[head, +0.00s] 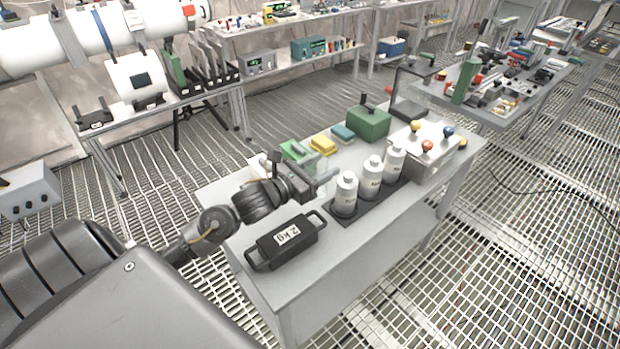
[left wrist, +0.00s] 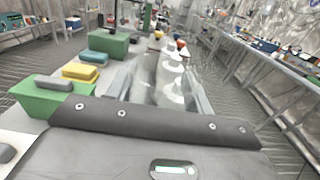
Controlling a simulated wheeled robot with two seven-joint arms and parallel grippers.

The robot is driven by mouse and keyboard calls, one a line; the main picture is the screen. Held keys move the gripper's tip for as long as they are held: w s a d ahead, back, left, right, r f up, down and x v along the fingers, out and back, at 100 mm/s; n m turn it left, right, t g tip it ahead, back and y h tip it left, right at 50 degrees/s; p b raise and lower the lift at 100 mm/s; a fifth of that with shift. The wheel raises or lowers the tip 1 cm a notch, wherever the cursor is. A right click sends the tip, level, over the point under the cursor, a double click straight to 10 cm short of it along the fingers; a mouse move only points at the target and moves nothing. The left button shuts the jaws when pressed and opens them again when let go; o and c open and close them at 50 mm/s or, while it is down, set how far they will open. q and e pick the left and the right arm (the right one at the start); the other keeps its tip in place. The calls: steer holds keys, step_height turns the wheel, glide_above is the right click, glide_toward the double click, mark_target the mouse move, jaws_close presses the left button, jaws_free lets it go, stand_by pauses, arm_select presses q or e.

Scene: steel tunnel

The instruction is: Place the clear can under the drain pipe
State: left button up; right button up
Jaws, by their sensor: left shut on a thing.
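My left gripper (head: 322,182) reaches over the near end of the grey workbench. It is shut on the clear can (left wrist: 150,75), which is see-through and hard to outline. In the left wrist view the can shows between the two fingers of my left gripper (left wrist: 160,90). In the head view the can (head: 319,172) is a faint shape at the fingertips, above the bench top and left of the white bottles. A large white pipe (head: 100,30) runs across the upper left of the head view; I cannot tell where its drain is. My right gripper is not in view.
The workbench (head: 225,190) holds a black 2 kg weight (head: 285,240), three white bottles (head: 345,195), a green box (head: 370,122), yellow (head: 322,145) and teal (head: 343,132) blocks, and a box with coloured knobs (head: 435,150). Open grating floor (head: 160,170) lies between bench and pipe.

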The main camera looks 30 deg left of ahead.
arm_select(q)
steer(key=a+f, duration=0.1)
steer(key=f, duration=0.1)
steer(key=a+f, duration=0.1)
steer(key=shift+w+a+f, duration=0.3)
steer(key=shift+a+f, duration=0.05)
steer(key=shift+f, duration=0.05)
steer(key=f, duration=0.1)
steer(key=f+p, duration=0.1)
steer(key=f, duration=0.1)
steer(key=shift+w+a+f+p, duration=0.1)
steer(key=shift+a+f+p, duration=0.2)
steer(key=shift+a, duration=0.1)
steer(key=shift+f, duration=0.2)
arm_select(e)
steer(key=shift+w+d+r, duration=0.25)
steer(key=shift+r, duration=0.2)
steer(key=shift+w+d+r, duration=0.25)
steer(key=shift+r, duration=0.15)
